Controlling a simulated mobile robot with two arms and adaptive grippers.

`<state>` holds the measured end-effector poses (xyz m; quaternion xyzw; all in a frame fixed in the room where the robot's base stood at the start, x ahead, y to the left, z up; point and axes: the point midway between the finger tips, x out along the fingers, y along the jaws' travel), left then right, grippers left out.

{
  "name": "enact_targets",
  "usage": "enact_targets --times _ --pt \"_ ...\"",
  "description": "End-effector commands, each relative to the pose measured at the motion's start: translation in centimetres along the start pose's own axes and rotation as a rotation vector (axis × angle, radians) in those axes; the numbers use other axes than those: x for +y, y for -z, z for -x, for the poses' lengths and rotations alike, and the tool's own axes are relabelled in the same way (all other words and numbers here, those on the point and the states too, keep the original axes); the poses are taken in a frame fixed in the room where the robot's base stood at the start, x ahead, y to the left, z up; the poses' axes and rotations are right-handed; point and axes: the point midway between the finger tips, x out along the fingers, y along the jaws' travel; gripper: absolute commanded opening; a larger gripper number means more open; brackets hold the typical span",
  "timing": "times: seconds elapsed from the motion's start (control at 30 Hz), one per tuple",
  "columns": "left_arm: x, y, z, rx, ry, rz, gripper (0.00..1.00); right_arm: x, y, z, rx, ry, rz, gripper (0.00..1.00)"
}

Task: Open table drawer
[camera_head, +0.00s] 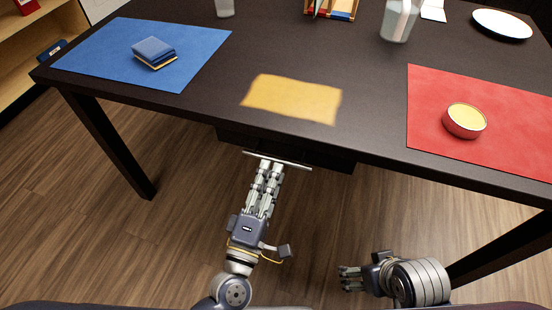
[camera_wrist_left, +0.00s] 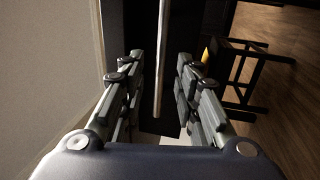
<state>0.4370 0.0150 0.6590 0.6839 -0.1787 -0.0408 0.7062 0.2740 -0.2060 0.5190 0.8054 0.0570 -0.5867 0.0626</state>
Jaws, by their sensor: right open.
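The dark table drawer (camera_head: 330,160) sits under the front edge of the table, and a long thin light handle bar (camera_head: 296,164) runs along its front. I cannot tell for sure whether the drawer stands slightly out. My left gripper (camera_head: 270,166) is at the handle, its fingertips reaching the bar. In the left wrist view the handle bar (camera_wrist_left: 160,60) runs between the two parted finger sets of my left gripper (camera_wrist_left: 157,85), with visible gaps on both sides. My right gripper (camera_head: 345,278) is open and empty, low at the right, away from the drawer.
A table leg (camera_head: 110,145) stands left. The floor before the drawer is clear.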

Motion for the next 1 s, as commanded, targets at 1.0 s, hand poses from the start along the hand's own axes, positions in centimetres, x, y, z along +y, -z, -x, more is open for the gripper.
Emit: enact_targets --times 1.0 --pt "-0.1 0.0 -4.5 -0.001 0.002 -0.001 0.0 0.0 0.0 0.0 0.0 0.0 0.001 0.78"
